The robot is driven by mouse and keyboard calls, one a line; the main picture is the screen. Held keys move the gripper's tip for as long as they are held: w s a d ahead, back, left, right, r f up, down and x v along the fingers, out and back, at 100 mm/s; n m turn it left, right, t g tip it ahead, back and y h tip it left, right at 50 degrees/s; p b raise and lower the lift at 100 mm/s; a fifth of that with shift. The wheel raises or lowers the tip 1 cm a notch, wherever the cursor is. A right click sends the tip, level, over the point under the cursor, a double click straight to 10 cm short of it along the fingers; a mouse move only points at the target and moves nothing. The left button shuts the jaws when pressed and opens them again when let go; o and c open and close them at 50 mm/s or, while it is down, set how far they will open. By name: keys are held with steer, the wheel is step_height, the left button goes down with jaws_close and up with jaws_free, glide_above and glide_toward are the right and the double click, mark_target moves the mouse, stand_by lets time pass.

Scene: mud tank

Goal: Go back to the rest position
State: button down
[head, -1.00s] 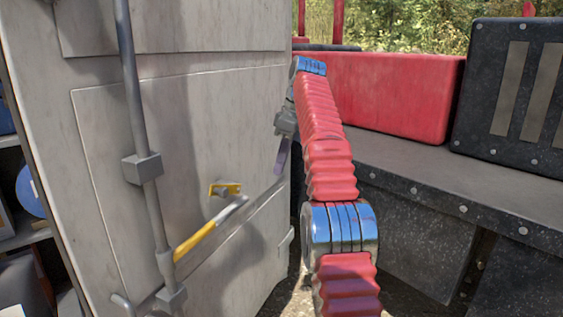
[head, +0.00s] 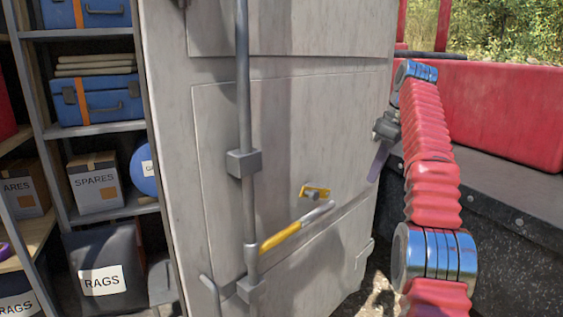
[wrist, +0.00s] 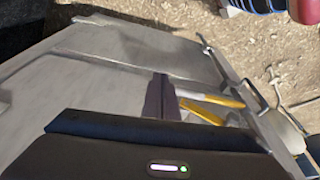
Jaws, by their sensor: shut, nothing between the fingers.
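My red ribbed arm with blue-silver joints rises on the right of the head view. My gripper (head: 379,160) hangs from its end, in front of the right part of a grey door. Its fingers are together and hold nothing. In the wrist view my gripper (wrist: 159,97) shows as narrow dark fingers over the grey door surface. The grey door (head: 225,120) stands open beside a shelf unit. It carries a vertical rod (head: 243,90), a yellow-and-grey lever handle (head: 290,232) and a small yellow catch (head: 314,192). The lever also shows in the wrist view (wrist: 205,110).
On the left, shelves hold blue cases (head: 97,98), a SPARES box (head: 96,182) and a RAGS bag (head: 103,268). A red body panel (head: 510,115) and a dark ledge (head: 520,200) lie behind my arm on the right. Dirt ground shows below the door.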

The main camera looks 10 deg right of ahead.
step_height(320, 180, down, 10)
steer(key=w+r+m+h, duration=0.1)
steer(key=w+m, duration=0.1)
steer(key=m, duration=0.6)
steer(key=s+a+f+t, duration=0.1)
steer(key=s+a+f, duration=0.2)
steer(key=s, duration=0.9)
steer(key=s+a+f+t, duration=0.1)
steer(key=s+a+f, duration=0.1)
steer(key=s+a, duration=0.8)
steer(key=s+a+f+m+t+h, duration=0.1)
steer(key=s+a+f, duration=0.2)
steer(key=s+a, duration=0.4)
steer(key=shift+s+a+f+t, duration=0.2)
steer(key=shift+s+f+t, duration=0.1)
steer(key=shift+s, duration=4.2)
